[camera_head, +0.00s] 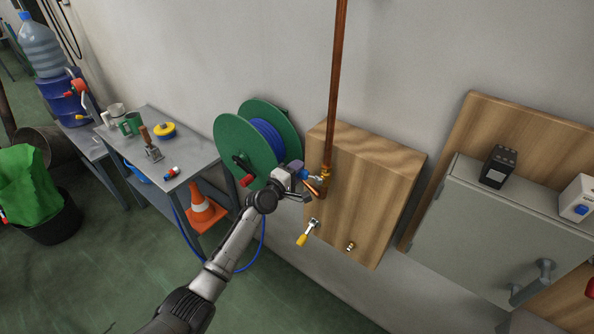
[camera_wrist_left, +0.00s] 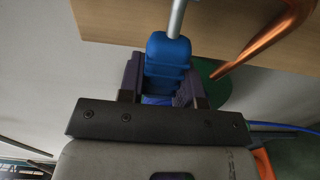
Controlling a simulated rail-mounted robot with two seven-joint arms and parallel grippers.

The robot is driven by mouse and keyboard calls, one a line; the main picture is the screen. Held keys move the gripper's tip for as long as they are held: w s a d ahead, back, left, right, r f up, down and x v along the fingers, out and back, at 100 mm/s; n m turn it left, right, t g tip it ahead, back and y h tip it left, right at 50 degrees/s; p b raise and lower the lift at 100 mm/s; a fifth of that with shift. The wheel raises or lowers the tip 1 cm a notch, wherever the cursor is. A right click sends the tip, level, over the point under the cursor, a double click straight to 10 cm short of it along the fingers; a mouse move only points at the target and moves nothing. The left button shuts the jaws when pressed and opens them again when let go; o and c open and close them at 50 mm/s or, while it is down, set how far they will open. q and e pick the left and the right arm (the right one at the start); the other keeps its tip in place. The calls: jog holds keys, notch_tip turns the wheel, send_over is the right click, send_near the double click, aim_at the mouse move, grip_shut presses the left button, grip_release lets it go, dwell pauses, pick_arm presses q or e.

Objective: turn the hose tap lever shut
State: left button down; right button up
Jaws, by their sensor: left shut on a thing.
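The hose tap's blue lever (camera_wrist_left: 168,52), with a grey metal stem, stands between the two fingers of my left gripper (camera_wrist_left: 160,85) in the left wrist view. The gripper is shut on the lever's blue grip. In the head view my left gripper (camera_head: 303,174) is at the tap, just left of the foot of the copper pipe (camera_head: 334,90). It hides part of the tap there. The copper spout shows in the wrist view (camera_wrist_left: 265,42). My right gripper is in neither view.
A wooden board (camera_head: 375,180) bears the pipe, a yellow-handled valve (camera_head: 303,239) and a small brass fitting (camera_head: 350,246). A green hose reel (camera_head: 232,135) is close on the left. A grey cabinet (camera_head: 500,225) is right. A bench (camera_head: 192,157) and an orange cone (camera_head: 204,206) stand left.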

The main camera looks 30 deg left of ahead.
pick_arm(q)
jog(key=shift+f, duration=0.15)
dwell(0.3)
jog(key=c, duration=0.8)
grip_release()
jog(key=shift+s, duration=0.1)
jog(key=shift+s, duration=0.3)
jog(key=s+p, duration=0.1)
jog(key=s, duration=1.2)
jog(key=shift+a+p, duration=0.35)
jog(key=shift+a, duration=0.1)
